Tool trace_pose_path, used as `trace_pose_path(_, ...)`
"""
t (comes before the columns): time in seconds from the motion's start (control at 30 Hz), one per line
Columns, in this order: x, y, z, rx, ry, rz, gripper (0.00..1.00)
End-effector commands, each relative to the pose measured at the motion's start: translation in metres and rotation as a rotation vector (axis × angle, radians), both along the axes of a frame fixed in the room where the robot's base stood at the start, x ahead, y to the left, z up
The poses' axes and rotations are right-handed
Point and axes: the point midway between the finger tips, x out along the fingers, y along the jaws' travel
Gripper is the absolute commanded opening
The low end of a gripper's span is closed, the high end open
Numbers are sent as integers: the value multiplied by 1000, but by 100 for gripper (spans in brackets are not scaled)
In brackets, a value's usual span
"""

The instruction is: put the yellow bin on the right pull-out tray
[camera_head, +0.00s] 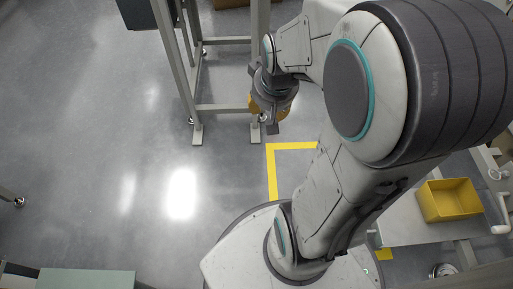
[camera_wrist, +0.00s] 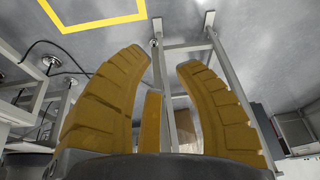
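The yellow bin (camera_head: 449,200) is an open, empty-looking box at the right of the head view. It stands upright on a light grey surface (camera_head: 402,222), and my arm hides part of that surface. I cannot tell whether this surface is the right pull-out tray. My gripper (camera_head: 272,118) is far to the left of the bin, beside a metal frame leg. In the wrist view, my gripper (camera_wrist: 160,60) has its orange-yellow fingers spread apart with nothing between them. The bin does not show clearly in the wrist view.
A grey metal frame (camera_head: 222,108) with crossbars and feet stands at the top. Yellow tape (camera_head: 292,146) marks the floor near my base. A grey-green tabletop (camera_head: 86,279) is at the lower left. The floor (camera_head: 95,130) at left is open.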

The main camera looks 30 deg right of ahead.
Motion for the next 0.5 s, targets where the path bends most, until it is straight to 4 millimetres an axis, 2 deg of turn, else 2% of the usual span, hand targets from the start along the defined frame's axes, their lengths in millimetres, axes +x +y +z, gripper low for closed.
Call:
trace_pose_path(0.03, -13, 23, 8, 5, 18, 65, 30)
trace_pose_path(0.1, -33, 46, 13, 11, 54, 137, 30)
trace_pose_path(0.2, -60, 69, 19, 18, 100, 221, 30)
trace_pose_path(0.33, -86, 86, 22, 21, 142, 295, 30)
trace_pose_path(0.5, -102, 94, 24, 21, 169, 338, 30)
